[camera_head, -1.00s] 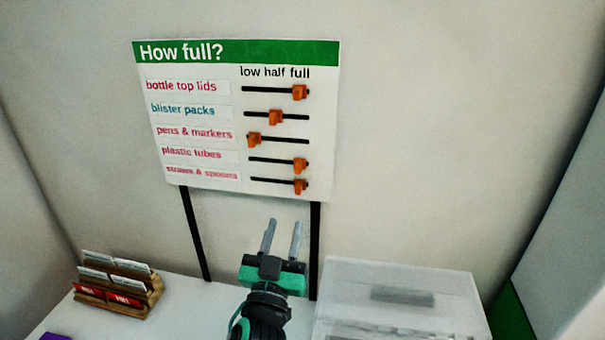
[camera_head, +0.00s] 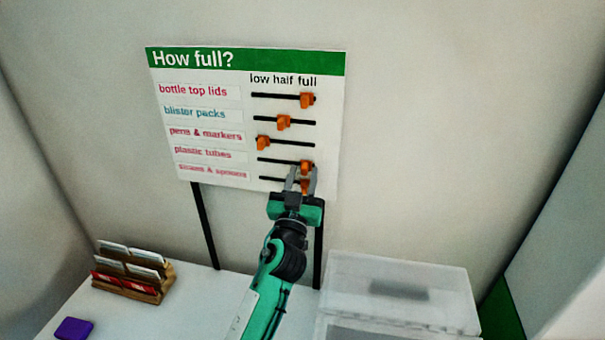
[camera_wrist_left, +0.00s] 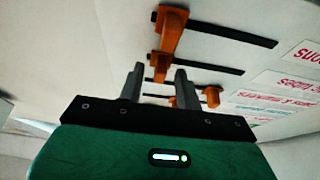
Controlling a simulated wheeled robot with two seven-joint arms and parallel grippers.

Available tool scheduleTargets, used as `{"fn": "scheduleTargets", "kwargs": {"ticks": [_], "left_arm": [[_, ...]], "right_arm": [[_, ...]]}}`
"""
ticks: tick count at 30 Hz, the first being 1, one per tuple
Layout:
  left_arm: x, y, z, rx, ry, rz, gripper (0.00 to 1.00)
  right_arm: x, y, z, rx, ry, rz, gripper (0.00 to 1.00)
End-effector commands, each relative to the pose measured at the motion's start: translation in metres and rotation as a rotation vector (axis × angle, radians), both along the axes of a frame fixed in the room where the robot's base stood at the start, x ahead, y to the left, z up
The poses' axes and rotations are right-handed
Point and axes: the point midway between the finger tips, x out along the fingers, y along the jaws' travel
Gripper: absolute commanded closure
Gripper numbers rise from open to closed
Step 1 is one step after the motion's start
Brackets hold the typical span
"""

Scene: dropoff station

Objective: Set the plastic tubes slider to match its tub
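The "How full?" board (camera_head: 215,60) carries several slider rows. The plastic tubes slider knob (camera_head: 306,165) is orange and sits at the full end of its track (camera_head: 275,159). My left gripper (camera_head: 301,172) is open, fingers pointing up at the board's lower right, overlapping the plastic tubes and straws & spoons rows. In the left wrist view the plastic tubes knob (camera_wrist_left: 160,62) appears just beyond and between the spread fingertips (camera_wrist_left: 160,72); contact cannot be told. The straws & spoons knob (camera_wrist_left: 172,22) is above it in that view. My right gripper is not in view.
The straws & spoons knob (camera_head: 305,187) is partly behind the fingers, at full. Bottle top lids (camera_head: 307,100) is at full, blister packs (camera_head: 284,122) at half, pens & markers (camera_head: 263,143) at low. A clear lidded tub (camera_head: 400,290) stands right; a wooden card rack (camera_head: 135,280) stands left.

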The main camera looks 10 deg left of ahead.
Motion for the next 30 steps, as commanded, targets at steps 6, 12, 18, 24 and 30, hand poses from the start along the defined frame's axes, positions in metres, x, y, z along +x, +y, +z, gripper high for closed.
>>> {"fn": "scheduleTargets", "kwargs": {"ticks": [6, 12, 18, 24, 30], "left_arm": [[0.001, 0.0, 0.0, 0.0, 0.0, 0.0, 0.65], [0.0, 0.0, 0.0, 0.0, 0.0, 0.0, 0.99], [0.0, 0.0, 0.0, 0.0, 0.0, 0.0, 1.0], [0.001, 0.028, -0.001, 0.002, 0.002, 0.002, 1.0], [0.0, 0.05, 0.0, 0.001, 0.001, 0.0, 1.0]], "right_arm": [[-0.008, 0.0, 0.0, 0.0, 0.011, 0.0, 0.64], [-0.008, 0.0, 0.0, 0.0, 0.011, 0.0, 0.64], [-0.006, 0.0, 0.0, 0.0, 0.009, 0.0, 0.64], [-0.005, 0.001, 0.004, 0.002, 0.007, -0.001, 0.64], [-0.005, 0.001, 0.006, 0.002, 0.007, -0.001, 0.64]]}}
